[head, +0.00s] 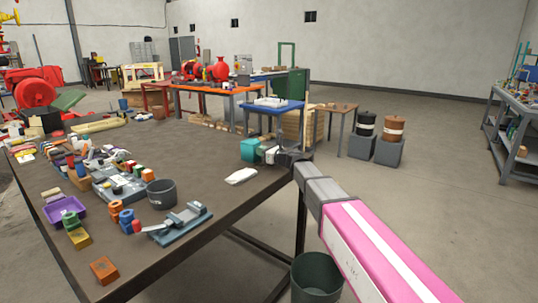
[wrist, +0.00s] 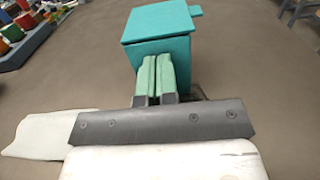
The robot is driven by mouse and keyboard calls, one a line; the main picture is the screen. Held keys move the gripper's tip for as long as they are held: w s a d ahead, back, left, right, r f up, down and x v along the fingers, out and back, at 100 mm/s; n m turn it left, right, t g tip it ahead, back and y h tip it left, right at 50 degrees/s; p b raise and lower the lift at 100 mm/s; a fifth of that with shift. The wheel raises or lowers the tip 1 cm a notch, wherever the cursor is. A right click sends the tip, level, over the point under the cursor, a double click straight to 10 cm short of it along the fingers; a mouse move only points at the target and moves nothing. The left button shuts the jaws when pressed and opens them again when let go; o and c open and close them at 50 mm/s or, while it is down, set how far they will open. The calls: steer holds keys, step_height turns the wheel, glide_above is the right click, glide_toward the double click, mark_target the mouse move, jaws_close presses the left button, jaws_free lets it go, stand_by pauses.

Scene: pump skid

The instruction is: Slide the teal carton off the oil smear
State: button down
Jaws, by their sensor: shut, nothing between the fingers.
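The teal carton (head: 248,149) stands near the right end of the long brown table, beside my gripper (head: 263,154). In the wrist view the carton (wrist: 159,28) is upright, directly beyond the fingertips. My gripper (wrist: 158,58) is shut and empty, with its two green finger pads together. The fingertips overlap the near face of the carton in the picture; I cannot tell whether they touch it. The oil smear cannot be made out for sure; the carton and my gripper cover much of the tabletop there.
A white cloth (head: 241,176) lies on the table near the carton and also shows in the wrist view (wrist: 35,135). A dark cup (head: 161,193) and a grey vice-like tool (head: 180,222) stand nearer. The table's right edge is close to the carton. Tabletop left of the carton is clear.

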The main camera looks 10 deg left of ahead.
mark_target(247, 147)
steer(key=x, duration=0.8)
steer(key=shift+w+a, duration=0.2)
steer(key=shift+a, duration=0.05)
steer(key=shift+d, duration=0.1)
